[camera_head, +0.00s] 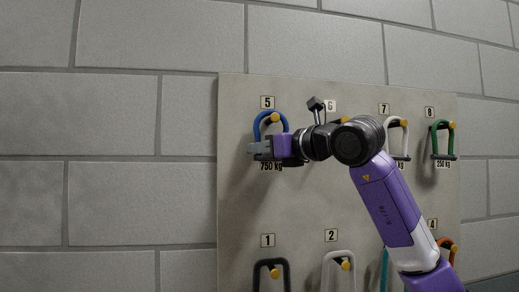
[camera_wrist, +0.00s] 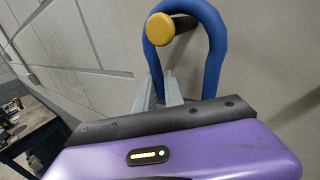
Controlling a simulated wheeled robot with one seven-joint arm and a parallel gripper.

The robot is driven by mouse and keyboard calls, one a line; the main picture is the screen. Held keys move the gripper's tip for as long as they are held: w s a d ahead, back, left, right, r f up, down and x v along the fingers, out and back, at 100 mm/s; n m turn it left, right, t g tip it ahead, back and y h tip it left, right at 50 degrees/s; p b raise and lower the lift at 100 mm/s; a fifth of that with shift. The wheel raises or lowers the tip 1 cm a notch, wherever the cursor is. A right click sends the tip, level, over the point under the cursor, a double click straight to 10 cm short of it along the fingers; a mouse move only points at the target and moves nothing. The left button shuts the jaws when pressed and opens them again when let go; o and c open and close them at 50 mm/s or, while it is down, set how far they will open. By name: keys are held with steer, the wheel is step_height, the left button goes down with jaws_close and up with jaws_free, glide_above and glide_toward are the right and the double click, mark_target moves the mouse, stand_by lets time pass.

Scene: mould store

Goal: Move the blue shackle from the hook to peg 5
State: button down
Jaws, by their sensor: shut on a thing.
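The blue shackle (camera_head: 259,123) is at peg 5 on the board, its bow looped around the yellow-tipped peg. In the wrist view the blue shackle (camera_wrist: 214,45) shows close up, with the bow passing over peg 5 (camera_wrist: 160,29) near its top left. My gripper (camera_head: 258,149) is at the lower part of the shackle, shut on it. In the wrist view its grey fingers (camera_wrist: 160,95) meet the shackle's lower left leg. The shackle's pin end is hidden behind my gripper. The label 5 (camera_head: 267,102) is just above the peg.
A white shackle (camera_head: 405,140) hangs at peg 7 and a green one (camera_head: 434,140) at peg 8. Black (camera_head: 287,272) and white (camera_head: 325,270) shackles hang at pegs 1 and 2. My arm covers peg 6's lower area. A dark table (camera_wrist: 35,140) stands at lower left in the wrist view.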

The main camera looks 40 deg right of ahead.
stand_by(0.3)
steer(key=c, duration=1.4)
jaws_free()
steer(key=shift+o, duration=0.2)
steer(key=s+b, duration=0.2)
steer(key=s, duration=0.6)
steer(key=shift+a+b, duration=0.2)
steer(key=shift+b, duration=0.2)
steer(key=shift+r, duration=0.15)
